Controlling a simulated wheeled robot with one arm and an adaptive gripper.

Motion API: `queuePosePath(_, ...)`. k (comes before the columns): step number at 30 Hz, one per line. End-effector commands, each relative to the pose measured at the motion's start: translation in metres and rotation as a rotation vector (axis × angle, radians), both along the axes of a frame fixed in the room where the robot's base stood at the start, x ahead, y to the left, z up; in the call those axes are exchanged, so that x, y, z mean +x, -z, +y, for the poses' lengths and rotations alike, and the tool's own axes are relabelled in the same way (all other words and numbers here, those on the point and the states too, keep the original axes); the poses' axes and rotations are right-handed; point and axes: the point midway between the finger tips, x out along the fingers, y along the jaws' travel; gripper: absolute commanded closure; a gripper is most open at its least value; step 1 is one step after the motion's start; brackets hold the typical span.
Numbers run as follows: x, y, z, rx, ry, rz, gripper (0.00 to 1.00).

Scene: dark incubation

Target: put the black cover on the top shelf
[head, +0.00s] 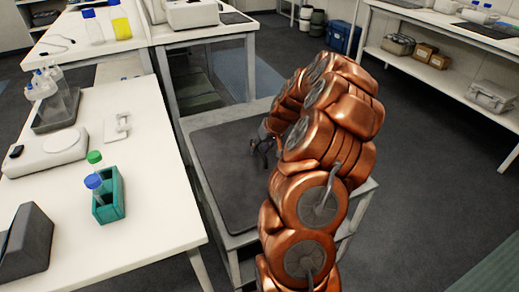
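My copper arm reaches over a grey cart (228,241) that has a dark mat (222,165) on its top. My gripper (264,150) points down above the far part of the mat, partly hidden behind my arm. Its dark fingers are too small to show whether they are open or shut, and no held object can be made out. A dark wedge-shaped object (32,240), cut off at the lower left, lies on the white bench; I cannot tell whether it is the black cover. I cannot tell which surface is the top shelf.
The white bench (150,220) at left holds a teal rack (110,205) with blue- and green-capped bottles, a white device (45,155) and a tray of flasks. A shelved bench (440,80) stands at the back right. The floor (430,190) at right is clear.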

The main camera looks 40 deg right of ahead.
Motion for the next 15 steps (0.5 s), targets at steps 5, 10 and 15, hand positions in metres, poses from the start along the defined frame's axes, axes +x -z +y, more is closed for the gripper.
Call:
queuePosePath(5,-0.009,-0.024,-0.004,-0.005,0.003,-0.005,0.6)
queuePosePath(10,-0.024,-0.053,-0.007,-0.003,0.003,-0.004,0.6)
queuePosePath(15,-0.037,-0.082,-0.009,-0.004,0.001,-0.004,0.6)
